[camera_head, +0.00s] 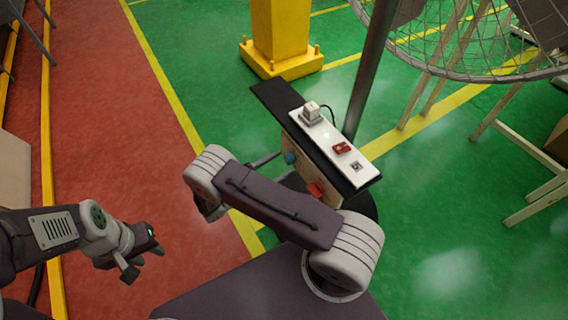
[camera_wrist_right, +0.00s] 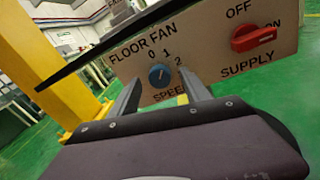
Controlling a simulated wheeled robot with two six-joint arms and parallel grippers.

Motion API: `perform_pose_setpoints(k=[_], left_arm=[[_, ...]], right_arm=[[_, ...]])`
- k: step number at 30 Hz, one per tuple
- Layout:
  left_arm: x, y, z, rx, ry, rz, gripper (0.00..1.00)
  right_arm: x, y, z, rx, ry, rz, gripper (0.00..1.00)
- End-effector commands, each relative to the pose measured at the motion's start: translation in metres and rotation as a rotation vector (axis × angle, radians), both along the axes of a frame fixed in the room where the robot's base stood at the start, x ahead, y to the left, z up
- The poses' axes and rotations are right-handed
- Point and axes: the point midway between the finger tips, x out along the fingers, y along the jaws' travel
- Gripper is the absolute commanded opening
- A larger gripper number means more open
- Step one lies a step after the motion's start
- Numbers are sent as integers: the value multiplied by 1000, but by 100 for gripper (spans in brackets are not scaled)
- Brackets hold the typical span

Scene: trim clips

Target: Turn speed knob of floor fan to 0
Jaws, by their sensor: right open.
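The blue speed knob (camera_wrist_right: 159,76) sits on the floor fan's tan panel (camera_wrist_right: 218,62), below the marks 0, 1 and 2. I cannot tell surely which mark it points at. In the head view the knob (camera_head: 290,158) shows just beyond my right arm. My right gripper (camera_wrist_right: 161,82) is open, with one finger on each side of the knob in the wrist view; I cannot tell whether they touch it. In the head view my arm hides much of that gripper. My left gripper (camera_head: 146,260) hangs at the lower left, away from the panel, its fingers apart and empty.
A red supply switch (camera_wrist_right: 254,38) sits right of the knob. A black shelf (camera_head: 268,97) overhangs the panel, carrying a white strip with a plug and red switch. The fan's pole (camera_head: 368,75) and wire cage (camera_head: 460,45) stand behind. A yellow column (camera_head: 280,35) stands farther back.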

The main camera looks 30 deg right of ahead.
Motion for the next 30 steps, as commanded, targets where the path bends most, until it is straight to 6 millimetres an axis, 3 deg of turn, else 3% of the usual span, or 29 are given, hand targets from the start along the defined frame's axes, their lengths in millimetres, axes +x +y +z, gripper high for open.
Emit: perform_pose_setpoints(k=[4, 12, 14, 18, 30], left_arm=[[0, 0, -6, 0, 0, 0, 36], [0, 0, -5, 0, 0, 0, 36], [0, 0, -5, 0, 0, 0, 36], [0, 0, -5, 0, 0, 0, 36], [0, 0, 3, 0, 0, 0, 36]], right_arm=[[3, -16, -1, 1, 0, 0, 55], [3, -18, 0, 1, -1, 1, 55], [3, -18, 0, 1, 0, 1, 42], [3, -18, 0, 1, -1, 1, 3], [4, -18, 2, -6, 75, 2, 0]])
